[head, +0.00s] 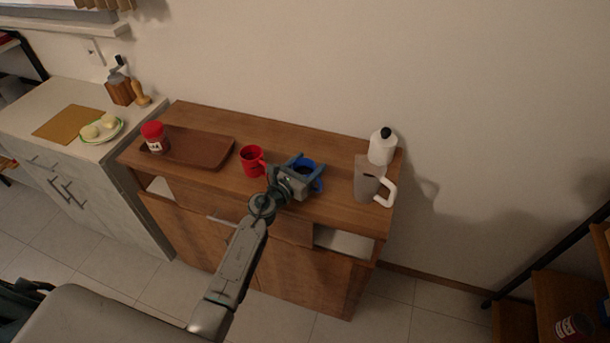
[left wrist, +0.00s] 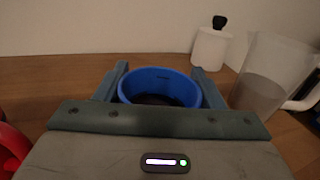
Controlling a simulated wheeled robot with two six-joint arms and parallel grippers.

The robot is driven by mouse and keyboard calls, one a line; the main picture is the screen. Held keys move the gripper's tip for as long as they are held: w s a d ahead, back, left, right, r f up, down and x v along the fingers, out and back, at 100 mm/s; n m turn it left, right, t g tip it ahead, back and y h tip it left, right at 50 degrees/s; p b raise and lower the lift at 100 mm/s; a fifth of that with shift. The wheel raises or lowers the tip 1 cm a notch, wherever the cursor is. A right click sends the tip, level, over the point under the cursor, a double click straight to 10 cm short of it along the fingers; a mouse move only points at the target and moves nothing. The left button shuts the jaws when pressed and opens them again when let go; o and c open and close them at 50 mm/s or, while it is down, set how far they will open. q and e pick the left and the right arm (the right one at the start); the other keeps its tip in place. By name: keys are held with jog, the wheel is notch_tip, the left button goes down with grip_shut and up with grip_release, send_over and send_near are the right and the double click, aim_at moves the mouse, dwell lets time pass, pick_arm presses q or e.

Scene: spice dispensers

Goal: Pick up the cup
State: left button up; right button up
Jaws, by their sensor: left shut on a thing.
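A blue cup (head: 315,176) stands on the wooden cabinet top, partly hidden behind my left gripper (head: 305,168). In the left wrist view the blue cup (left wrist: 160,84) sits between the two fingers of my left gripper (left wrist: 160,90), which is shut on it; its dark inside shows. A red cup (head: 251,160) stands just left of my gripper, and its edge shows at the left of the left wrist view (left wrist: 12,150). My right gripper is not in view.
A clear pitcher with a white handle (head: 368,182) and a white bottle with a black cap (head: 382,147) stand to the right. A brown tray (head: 205,150) with a red-lidded jar (head: 154,137) is at the left. The cabinet's front edge lies under my arm.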

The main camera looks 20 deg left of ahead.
pick_arm(q)
jog(key=shift+r, duration=0.25)
jog(key=s+a+r, duration=0.2)
jog(key=s, duration=0.5)
jog(key=s+a+r, duration=0.2)
jog(key=s+a, duration=0.1)
jog(key=s, duration=0.5)
jog(key=shift+r, duration=0.25)
dwell(0.4)
